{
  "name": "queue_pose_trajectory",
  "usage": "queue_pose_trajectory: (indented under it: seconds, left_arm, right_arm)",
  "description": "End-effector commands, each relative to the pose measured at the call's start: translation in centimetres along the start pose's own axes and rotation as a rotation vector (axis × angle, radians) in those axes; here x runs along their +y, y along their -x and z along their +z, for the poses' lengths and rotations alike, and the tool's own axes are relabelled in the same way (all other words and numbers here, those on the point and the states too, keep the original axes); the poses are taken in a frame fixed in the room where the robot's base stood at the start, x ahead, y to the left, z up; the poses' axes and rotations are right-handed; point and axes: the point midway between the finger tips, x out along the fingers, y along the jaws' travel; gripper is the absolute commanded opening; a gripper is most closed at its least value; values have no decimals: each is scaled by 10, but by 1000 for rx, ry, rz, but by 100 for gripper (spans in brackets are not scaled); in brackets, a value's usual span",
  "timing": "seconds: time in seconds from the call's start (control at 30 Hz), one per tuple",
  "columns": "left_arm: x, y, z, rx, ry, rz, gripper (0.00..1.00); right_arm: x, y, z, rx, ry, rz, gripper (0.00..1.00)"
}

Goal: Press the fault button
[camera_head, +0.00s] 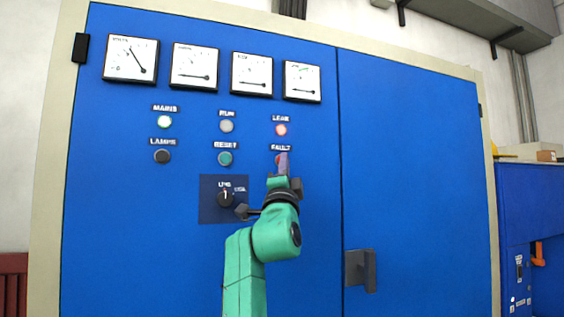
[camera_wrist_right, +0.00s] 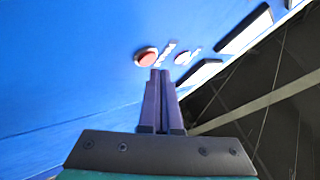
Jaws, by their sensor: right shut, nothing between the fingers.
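The fault button shows in the right wrist view as a red round button (camera_wrist_right: 146,58), just beyond and slightly left of my fingertips. In the head view it lies below the FAULT label (camera_head: 281,148) and is mostly hidden behind my right gripper (camera_head: 283,157). My right gripper also shows in the right wrist view (camera_wrist_right: 160,72), its two purple fingers together with nothing between them. The fingers point at the blue panel (camera_head: 130,235) close to the button. I cannot tell whether they touch it. My left gripper is not in view.
The teal RESET button (camera_head: 225,159) and black LAMPS button (camera_head: 162,156) are to the left. A rotary switch (camera_head: 226,199) sits below RESET, near my wrist. A door handle (camera_head: 360,269) is at lower right.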

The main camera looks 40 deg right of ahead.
Motion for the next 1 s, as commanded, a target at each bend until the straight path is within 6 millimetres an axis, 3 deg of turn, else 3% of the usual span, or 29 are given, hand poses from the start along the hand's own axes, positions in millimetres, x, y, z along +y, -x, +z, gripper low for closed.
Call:
queue_pose_trajectory:
  seconds: [0.5,1.0]
  left_arm:
    - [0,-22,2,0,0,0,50]
    - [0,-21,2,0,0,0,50]
  right_arm:
    - [-23,34,-24,1,0,-2,0]
    - [-25,34,-25,-1,0,0,0]
